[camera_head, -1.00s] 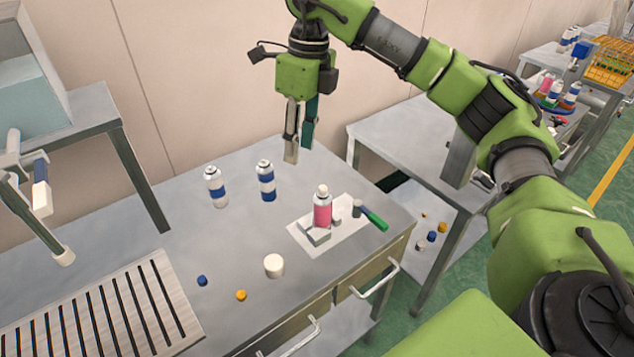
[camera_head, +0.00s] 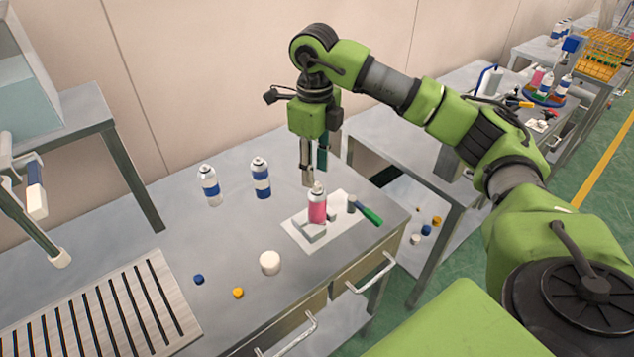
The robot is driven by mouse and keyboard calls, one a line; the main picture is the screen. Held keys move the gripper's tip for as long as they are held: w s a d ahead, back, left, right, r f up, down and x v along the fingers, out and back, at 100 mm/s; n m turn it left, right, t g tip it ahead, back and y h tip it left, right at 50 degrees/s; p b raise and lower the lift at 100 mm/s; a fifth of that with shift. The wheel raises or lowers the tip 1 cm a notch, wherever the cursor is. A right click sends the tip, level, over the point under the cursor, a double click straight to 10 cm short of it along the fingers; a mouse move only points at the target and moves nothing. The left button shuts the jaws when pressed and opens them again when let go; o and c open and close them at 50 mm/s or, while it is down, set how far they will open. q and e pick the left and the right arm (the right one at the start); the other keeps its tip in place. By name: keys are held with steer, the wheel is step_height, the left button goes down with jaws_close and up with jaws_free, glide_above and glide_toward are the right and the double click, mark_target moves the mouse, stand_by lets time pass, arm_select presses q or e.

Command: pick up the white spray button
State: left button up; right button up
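My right gripper (camera_head: 315,176) points down just above and behind the pink can (camera_head: 317,211), in the head view. Its two fingers are apart with nothing seen between them. The pink can stands upright on a white sheet (camera_head: 346,232), touching or beside a small light block (camera_head: 311,236). A small whitish piece (camera_head: 318,187) sits on the can's top, very near one fingertip; I cannot tell whether they touch.
Two blue-and-white cans (camera_head: 209,187) stand behind on the table. A blue piece (camera_head: 198,279) and a yellow piece (camera_head: 238,293) lie at the front. A green-handled tool (camera_head: 370,215) lies on the sheet's right. A slotted metal plate (camera_head: 120,305) is at left.

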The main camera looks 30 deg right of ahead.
mark_target(316, 183)
step_height(316, 183, down, 3)
steer(key=shift+d+f+p, duration=0.15)
steer(key=shift+p, duration=0.2)
arm_select(q)
steer(key=shift+r, duration=0.7)
arm_select(e)
steer(key=shift+c, duration=0.4)
steer(key=c, duration=0.7)
steer(key=shift+o, duration=0.2)
arm_select(q)
steer(key=shift+f, duration=0.1)
